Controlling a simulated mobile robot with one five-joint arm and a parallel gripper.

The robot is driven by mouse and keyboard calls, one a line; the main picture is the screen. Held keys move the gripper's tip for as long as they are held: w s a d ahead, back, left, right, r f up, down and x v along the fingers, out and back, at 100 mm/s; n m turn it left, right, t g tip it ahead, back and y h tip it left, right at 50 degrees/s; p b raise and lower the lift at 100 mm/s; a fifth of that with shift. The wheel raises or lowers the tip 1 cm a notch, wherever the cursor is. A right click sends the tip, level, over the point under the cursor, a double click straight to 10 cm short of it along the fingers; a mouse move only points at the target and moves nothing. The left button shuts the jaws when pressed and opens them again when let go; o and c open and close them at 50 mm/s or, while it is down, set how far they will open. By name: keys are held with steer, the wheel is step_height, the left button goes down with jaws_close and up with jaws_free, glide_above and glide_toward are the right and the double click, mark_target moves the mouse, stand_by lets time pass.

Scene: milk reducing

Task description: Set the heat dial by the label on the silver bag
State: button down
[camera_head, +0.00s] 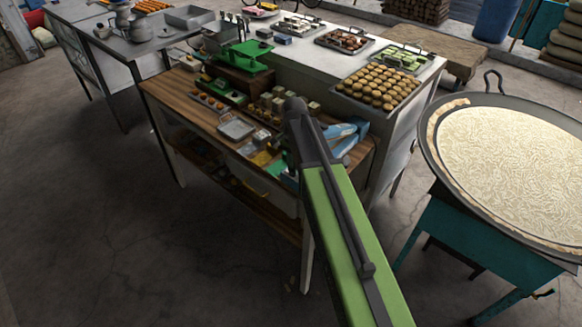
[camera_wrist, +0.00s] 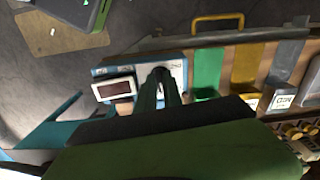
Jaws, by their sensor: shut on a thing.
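A blue device (camera_wrist: 102,72) with a white printed panel (camera_wrist: 178,70) and a dark display (camera_wrist: 116,87) lies ahead in the wrist view. My gripper (camera_wrist: 160,76) is shut at that panel, and the fingers cover what they hold, which appears to be the dial. A grey bag-like strip (camera_wrist: 287,62), likely the silver bag, lies to the right. A white label (camera_wrist: 282,102) with small dark marks sits at its lower end, too small to read. In the head view my gripper (camera_head: 294,104) is beside the blue device (camera_head: 345,137) at the wooden bench's right end.
A green strip (camera_wrist: 207,70) and a yellow strip (camera_wrist: 247,65) lie between the device and the grey one. A tray of round cookies (camera_head: 377,86) stands behind on the white counter. A large pan (camera_head: 505,165) stands at right. Open floor is at front left.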

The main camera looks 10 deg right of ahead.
steer(key=shift+s+m, duration=0.15)
steer(key=shift+m, duration=0.45)
steer(key=c, duration=1.5)
jaws_free()
step_height(320, 180, up, 17)
steer(key=p, duration=1.7)
steer(key=shift+r, duration=0.2)
steer(key=shift+f, duration=0.1)
